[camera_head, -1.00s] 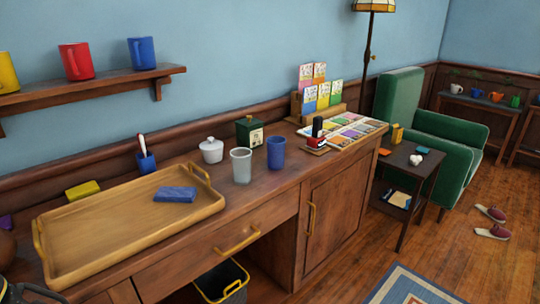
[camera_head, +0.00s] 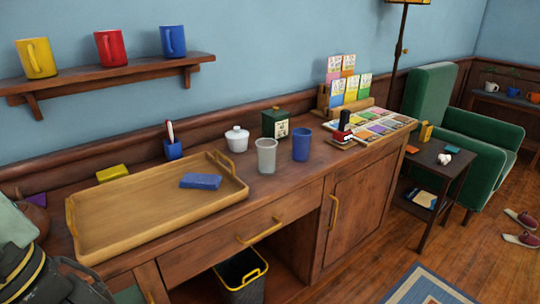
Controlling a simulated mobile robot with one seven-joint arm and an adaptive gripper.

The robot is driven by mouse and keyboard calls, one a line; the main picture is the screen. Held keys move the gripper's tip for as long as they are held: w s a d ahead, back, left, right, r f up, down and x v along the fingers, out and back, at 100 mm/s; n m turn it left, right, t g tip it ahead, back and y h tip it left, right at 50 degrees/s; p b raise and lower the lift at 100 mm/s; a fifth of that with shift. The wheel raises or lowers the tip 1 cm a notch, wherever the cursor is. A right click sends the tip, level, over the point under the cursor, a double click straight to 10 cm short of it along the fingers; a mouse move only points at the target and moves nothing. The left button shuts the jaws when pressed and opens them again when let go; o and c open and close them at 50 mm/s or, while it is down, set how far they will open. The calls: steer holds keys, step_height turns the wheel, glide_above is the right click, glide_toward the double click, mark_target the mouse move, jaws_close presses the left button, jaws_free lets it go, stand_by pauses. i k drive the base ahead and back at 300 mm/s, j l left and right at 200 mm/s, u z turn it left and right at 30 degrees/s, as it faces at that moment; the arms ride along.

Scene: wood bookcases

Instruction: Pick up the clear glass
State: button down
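The clear glass (camera_head: 266,156) stands upright on the wooden cabinet top, right of the wooden tray (camera_head: 80,252). It looks pale grey and translucent. A blue cup (camera_head: 302,145) stands just to its right, with a small gap. A white lidded jar (camera_head: 237,139) and a dark green box (camera_head: 275,123) stand behind it. Part of my arm shows at the lower left edge. My gripper's fingers are not in view.
A blue block (camera_head: 200,181) lies in the tray. Card racks (camera_head: 349,103) and a red-black stamp (camera_head: 343,131) stand to the right. A shelf with mugs (camera_head: 110,79) hangs above. A bin (camera_head: 242,275) is below. Bare cabinet top lies in front of the glass.

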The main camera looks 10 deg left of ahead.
mark_target(267, 157)
steer(key=i+l+u, duration=0.1)
steer(key=l, duration=0.25)
steer(key=i+l+u, duration=0.1)
steer(key=i+l, duration=0.2)
steer(key=i+l+u, duration=0.1)
steer(key=l, duration=0.3)
steer(key=i+l, duration=0.2)
steer(key=l, duration=0.15)
steer(key=u, duration=0.05)
